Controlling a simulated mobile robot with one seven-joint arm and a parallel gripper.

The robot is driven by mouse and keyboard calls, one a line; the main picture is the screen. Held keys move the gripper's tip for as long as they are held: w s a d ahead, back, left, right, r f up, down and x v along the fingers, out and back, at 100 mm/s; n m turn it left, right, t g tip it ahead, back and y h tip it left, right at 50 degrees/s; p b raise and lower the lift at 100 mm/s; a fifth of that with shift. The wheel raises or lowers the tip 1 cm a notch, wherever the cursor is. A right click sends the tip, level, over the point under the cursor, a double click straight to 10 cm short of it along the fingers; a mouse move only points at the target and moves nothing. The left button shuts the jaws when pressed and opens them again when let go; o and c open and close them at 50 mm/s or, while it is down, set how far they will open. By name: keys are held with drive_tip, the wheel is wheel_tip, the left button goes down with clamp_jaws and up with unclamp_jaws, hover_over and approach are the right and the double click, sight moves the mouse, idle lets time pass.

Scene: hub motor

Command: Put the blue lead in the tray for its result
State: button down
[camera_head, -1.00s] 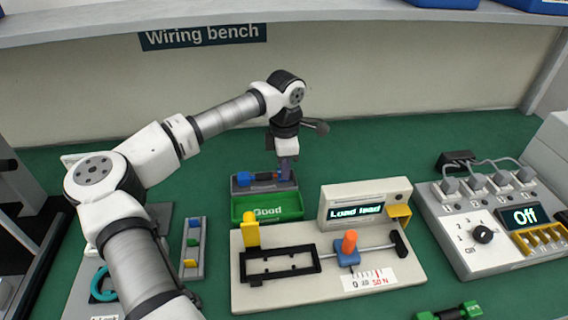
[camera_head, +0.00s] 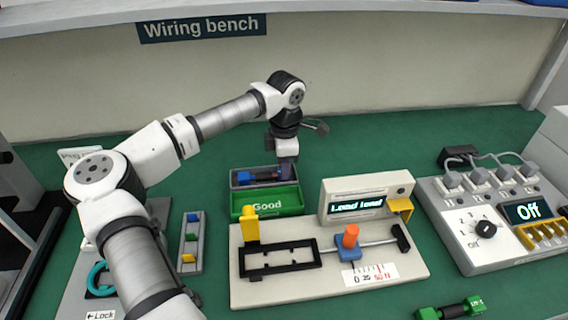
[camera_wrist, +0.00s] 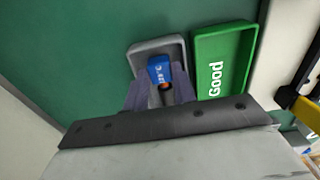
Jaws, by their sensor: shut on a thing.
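The blue lead (camera_head: 262,176), with blue ends and a dark middle, lies along the grey tray (camera_head: 235,185) in the head view. My gripper (camera_head: 288,172) comes down from above at the lead's right part and is shut on it. In the wrist view, a blue end of the lead (camera_wrist: 158,70) shows between the dark fingers (camera_wrist: 160,95), inside the rim of the grey tray (camera_wrist: 150,45). I cannot tell whether the lead touches the tray floor. The green tray (camera_head: 290,199) marked "Good" is beside the grey one and empty.
A tester (camera_head: 330,290) with a "Load lead" display, yellow clamp (camera_head: 250,224) and orange-topped slide (camera_head: 351,237) stands in front. A grey box (camera_head: 450,220) reading "Off" is at right. A green lead (camera_head: 450,310) lies at the front. A rack (camera_head: 191,240) is at left.

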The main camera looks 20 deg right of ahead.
drive_tip(key=shift+f, duration=0.2)
drive_tip(key=c, duration=1.1)
unclamp_jaws()
drive_tip(key=shift+o, duration=0.2)
wheel_tip(320, 180, up, 14)
drive_tip(key=b, duration=0.1)
drive_tip(key=shift+s+b, duration=0.15)
drive_tip(key=shift+b, duration=0.2)
drive_tip(key=shift+f, duration=0.15)
